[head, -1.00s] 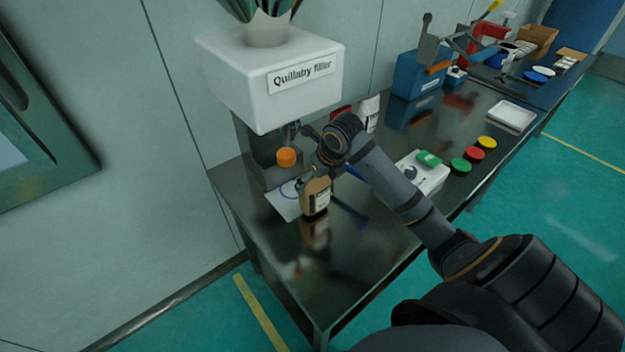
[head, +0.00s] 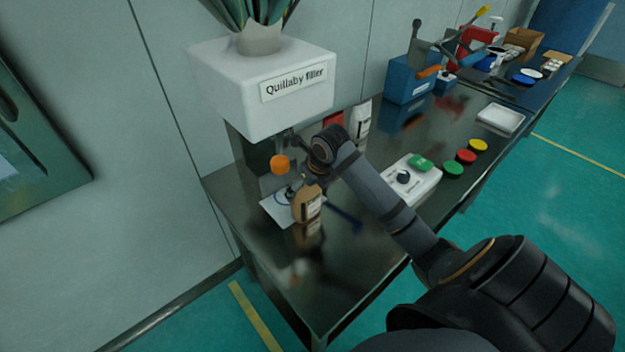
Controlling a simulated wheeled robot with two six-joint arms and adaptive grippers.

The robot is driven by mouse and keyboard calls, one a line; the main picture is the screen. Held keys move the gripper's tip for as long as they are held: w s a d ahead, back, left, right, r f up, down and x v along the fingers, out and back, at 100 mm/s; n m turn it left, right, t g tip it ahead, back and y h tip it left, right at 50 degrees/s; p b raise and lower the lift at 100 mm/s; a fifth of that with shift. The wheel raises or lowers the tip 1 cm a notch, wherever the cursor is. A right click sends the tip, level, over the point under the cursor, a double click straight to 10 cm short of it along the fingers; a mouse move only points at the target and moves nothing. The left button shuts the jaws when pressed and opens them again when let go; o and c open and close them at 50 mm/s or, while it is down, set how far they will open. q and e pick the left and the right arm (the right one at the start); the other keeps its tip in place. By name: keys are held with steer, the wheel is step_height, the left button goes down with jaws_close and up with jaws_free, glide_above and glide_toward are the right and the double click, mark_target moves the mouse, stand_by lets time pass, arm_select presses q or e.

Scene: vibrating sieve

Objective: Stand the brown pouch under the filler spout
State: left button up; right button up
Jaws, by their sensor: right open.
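The brown pouch (head: 307,205) stands upright at the right edge of a white mat (head: 274,211) on the dark table, below the white Quillaby filler (head: 262,109). My right gripper (head: 298,188) is open at the pouch's top, its dark fingers partly merging with the shadow there. I cannot tell whether a finger touches the pouch. The filler spout is mostly hidden behind my right wrist. An orange round knob (head: 280,165) shows left of my gripper. My left gripper is not in view.
A white control box (head: 424,184) with a dial stands to the right, near green, red and yellow discs. A white bottle-like pouch (head: 360,120) and a red item (head: 333,118) stand behind my arm. The table front (head: 330,275) is clear.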

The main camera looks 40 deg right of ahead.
steer(key=v, duration=0.3)
steer(key=shift+w, duration=0.15)
steer(key=s+p, duration=1)
steer(key=s, duration=0.2)
steer(key=shift+d, duration=0.5)
steer(key=shift+s, duration=0.15)
